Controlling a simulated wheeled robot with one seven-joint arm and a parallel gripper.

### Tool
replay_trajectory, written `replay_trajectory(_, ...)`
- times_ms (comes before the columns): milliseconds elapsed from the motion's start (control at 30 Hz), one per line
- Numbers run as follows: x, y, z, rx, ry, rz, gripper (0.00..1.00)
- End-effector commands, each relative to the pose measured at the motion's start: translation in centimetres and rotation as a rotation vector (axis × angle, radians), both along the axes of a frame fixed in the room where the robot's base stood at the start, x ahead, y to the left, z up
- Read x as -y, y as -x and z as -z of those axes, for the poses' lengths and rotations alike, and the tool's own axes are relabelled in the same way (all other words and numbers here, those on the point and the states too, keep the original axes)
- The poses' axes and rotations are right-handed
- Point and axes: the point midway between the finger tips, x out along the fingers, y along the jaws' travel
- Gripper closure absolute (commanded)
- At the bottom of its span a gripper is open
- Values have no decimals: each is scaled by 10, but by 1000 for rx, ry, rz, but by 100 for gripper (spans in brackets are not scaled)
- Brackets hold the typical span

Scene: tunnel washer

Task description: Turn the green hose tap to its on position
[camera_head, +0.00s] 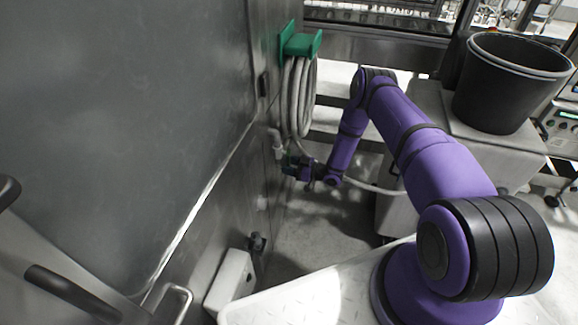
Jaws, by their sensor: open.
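My gripper (289,164) is small and dark in the camera_head view, at the end of my purple arm. It is open and sits at the metal wall, just below and right of a pale pipe fitting (278,145). A dark greenish patch shows around the fingers. I cannot tell the green tap's handle from the gripper there, or whether they touch. The tap's position cannot be read. The grey hose (300,95) hangs in coils above, from a green holder (301,43) on the wall.
The metal wall (120,100) fills the left side. A black bucket (508,85) stands on a grey cabinet (455,120) at the right. A white box (230,282) is low on the wall. Open floor (325,232) lies below my gripper, with the hose trailing right.

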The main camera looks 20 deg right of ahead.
Motion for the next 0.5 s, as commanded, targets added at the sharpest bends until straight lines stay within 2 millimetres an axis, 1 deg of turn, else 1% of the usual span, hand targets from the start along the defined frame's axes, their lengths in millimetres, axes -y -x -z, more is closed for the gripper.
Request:
replay_trajectory(167, 16, 10, 0, -1, 0, 2, 51)
replay_trajectory(400, 53, 37, 1, -1, 2, 3, 51)
replay_trajectory(500, 66, 47, 0, -1, 0, 2, 51)
